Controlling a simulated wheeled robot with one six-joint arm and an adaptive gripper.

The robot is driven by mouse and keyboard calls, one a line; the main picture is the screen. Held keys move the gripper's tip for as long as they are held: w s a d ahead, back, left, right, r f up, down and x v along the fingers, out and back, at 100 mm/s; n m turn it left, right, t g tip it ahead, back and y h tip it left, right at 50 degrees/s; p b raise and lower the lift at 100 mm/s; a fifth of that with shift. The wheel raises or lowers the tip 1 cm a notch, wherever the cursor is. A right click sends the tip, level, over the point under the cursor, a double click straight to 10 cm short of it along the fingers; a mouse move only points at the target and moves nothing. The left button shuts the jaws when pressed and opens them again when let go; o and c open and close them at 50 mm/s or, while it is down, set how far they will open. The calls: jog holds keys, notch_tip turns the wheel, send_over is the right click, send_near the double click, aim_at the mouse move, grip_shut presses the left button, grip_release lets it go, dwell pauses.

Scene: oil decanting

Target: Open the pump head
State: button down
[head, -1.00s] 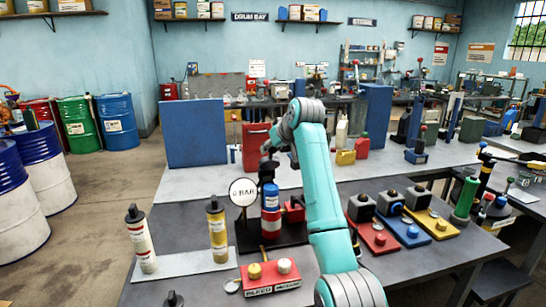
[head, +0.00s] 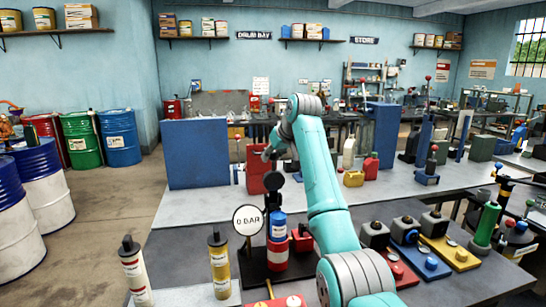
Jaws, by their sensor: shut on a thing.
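The pump is an upright cylinder (head: 278,242) with blue, white and red bands, standing on a dark base at the front of the near bench. Its dark pump head (head: 273,196) shows as a narrow black piece above the cylinder. A round white gauge (head: 248,220) reading "0 BAR" stands just left of it. My teal arm reaches over from the right, and my gripper (head: 270,164) is directly above the pump, shut on the pump head. The fingers are small and dark, so the exact contact is hard to make out.
A white cartridge (head: 135,272) and a yellow cartridge (head: 219,264) stand at front left. Red, blue (head: 420,262) and yellow blocks with dark knobs lie right of my arm. A red can (head: 256,168) and a blue panel (head: 197,155) stand behind.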

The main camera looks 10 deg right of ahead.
jog(key=shift+w+d+f, duration=0.1)
jog(key=shift+w, duration=0.2)
jog(key=c, duration=0.7)
grip_release()
jog(key=v, duration=1.2)
